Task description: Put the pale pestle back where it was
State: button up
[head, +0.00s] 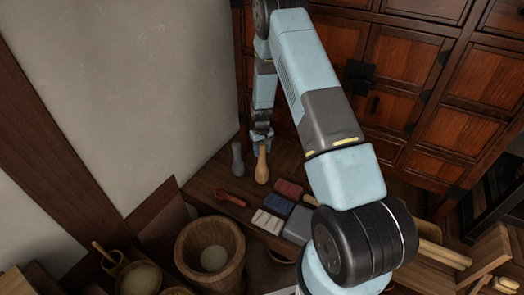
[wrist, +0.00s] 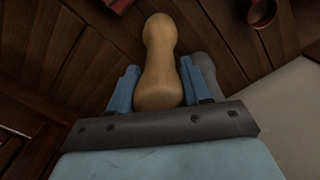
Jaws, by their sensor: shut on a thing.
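The pale pestle (head: 262,166), tan wood with a narrow waist, is upright at the far end of the wooden bench (head: 208,182). My gripper (head: 261,140) is shut on its upper part. In the wrist view the pestle (wrist: 160,60) lies between both fingers (wrist: 158,88). I cannot tell whether its lower end touches the bench. A grey pestle (head: 237,160) stands close to its left in the head view. In the wrist view the grey pestle (wrist: 207,72) is partly hidden behind a finger.
A red spoon (head: 230,198) and red (head: 289,188), blue (head: 279,204), whitish (head: 267,221) and grey (head: 298,225) blocks lie nearer on the bench. A large wooden tub (head: 210,228) stands in front. The wall (head: 140,90) and a wooden cabinet (head: 400,80) bound the far side.

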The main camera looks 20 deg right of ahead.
jog(key=shift+f, duration=0.25)
jog(key=o, duration=1.3)
